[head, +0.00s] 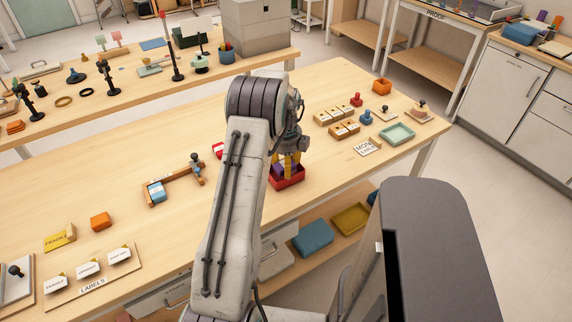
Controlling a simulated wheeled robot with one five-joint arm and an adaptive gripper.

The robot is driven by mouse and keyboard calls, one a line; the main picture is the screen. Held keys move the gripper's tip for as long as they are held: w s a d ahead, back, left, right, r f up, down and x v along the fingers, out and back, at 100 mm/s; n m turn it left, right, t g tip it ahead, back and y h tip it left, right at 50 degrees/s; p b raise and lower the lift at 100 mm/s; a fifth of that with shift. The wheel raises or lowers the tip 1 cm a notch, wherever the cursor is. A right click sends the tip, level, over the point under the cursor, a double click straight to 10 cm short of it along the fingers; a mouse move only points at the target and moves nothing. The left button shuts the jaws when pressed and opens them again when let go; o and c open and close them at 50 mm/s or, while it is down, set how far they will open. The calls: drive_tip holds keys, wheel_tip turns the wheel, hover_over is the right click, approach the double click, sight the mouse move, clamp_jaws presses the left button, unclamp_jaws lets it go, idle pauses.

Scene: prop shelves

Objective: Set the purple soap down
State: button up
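My gripper (289,164), with yellow fingers, points down at the right-hand front part of the near table. Its fingertips are inside or just over a small red open box (288,184). The purple soap (279,169) shows as a small purple patch at the fingers, within the box's outline. The fingers and the box walls hide most of it. I cannot tell whether the fingers press on the soap or whether it rests on the box floor.
A wooden corner frame (185,177) lies to the left. Label cards (90,270) are at front left.

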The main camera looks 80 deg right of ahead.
drive_tip(key=shift+a+f+p, duration=0.1)
drive_tip(key=shift+a+p, duration=0.15)
drive_tip(key=shift+p, duration=0.05)
wheel_tip(320, 180, up, 12)
idle(0.4)
